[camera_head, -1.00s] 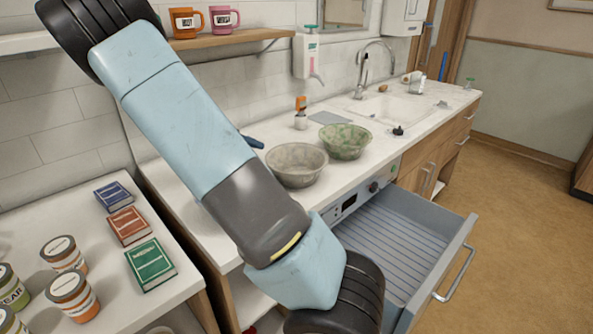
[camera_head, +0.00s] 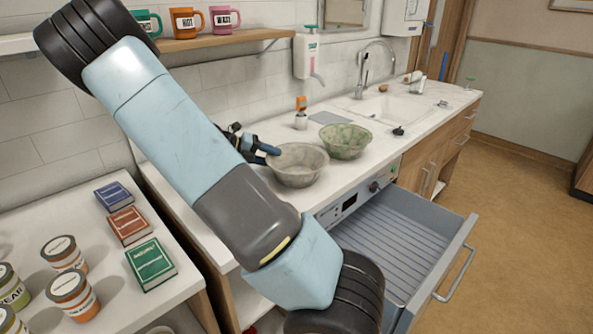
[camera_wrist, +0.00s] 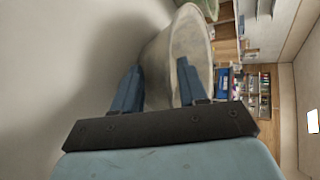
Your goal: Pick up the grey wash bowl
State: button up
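The grey wash bowl (camera_head: 298,166) stands upright on the white counter, left of a green patterned bowl (camera_head: 345,141). My gripper (camera_head: 268,150) is at the bowl's left rim, partly hidden behind my arm. In the wrist view the two blue fingers of my gripper (camera_wrist: 158,82) are spread apart. The grey bowl (camera_wrist: 168,62) lies just ahead, with its wall between the fingertips, one finger on the outer side and one toward the open inside. I cannot tell whether either finger touches it.
An open grey drawer (camera_head: 400,243) juts out below the counter. A sink (camera_head: 393,108) with a tap lies beyond the bowls. An orange-topped bottle (camera_head: 301,112) stands behind them. A shelf with mugs (camera_head: 186,22) hangs above. Books (camera_head: 150,262) and jars sit at lower left.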

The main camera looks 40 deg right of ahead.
grip_shut()
dwell(0.5)
